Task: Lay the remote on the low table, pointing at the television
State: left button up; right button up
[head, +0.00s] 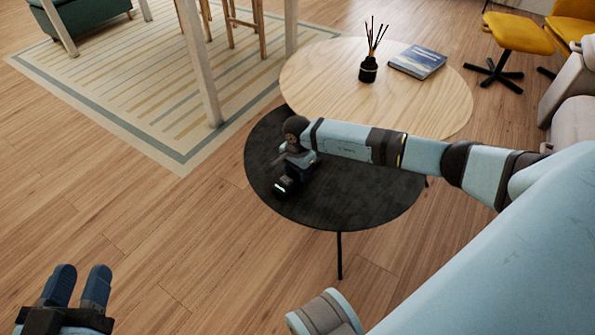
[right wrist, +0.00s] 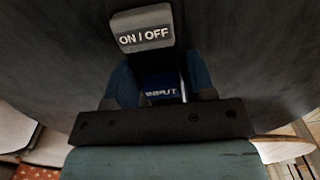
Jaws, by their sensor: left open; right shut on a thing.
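The remote shows in the right wrist view by its grey ON/OFF button (right wrist: 142,28) and a blue INPUT button (right wrist: 161,91) between the fingers; its dark body hardly stands out from the black surface behind. My right gripper (head: 282,184) is shut on the remote over the left part of the low round black table (head: 340,200). I cannot tell whether the remote touches the tabletop. My left gripper (head: 80,278) is open and empty over the floor at the lower left. The television is not in view.
A round pale wood table (head: 320,75) adjoins the black one behind. It holds a reed diffuser (head: 368,70) and a blue book (head: 418,61). The black top's front is bare. A yellow stool (head: 516,35) stands at the back right, a striped rug (head: 150,95) at the left.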

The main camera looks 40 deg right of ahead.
jog(key=shift+f, duration=0.2)
jog(key=o, duration=1)
jog(key=shift+r, duration=0.55)
pick_arm(q)
jog(key=n+p, duration=0.1)
jog(key=s+n+p, duration=0.1)
jog(key=p, duration=0.1)
jog(key=s+d+p, duration=0.1)
jog(key=shift+r+n+g+y+p, duration=0.25)
jog(key=shift+n+g+y+p, duration=0.05)
jog(key=shift+n+g+p, duration=0.1)
pick_arm(e)
notch_tip(320, 180, up, 11)
jog(key=shift+r, duration=0.2)
pick_arm(q)
jog(key=shift+r, duration=0.25)
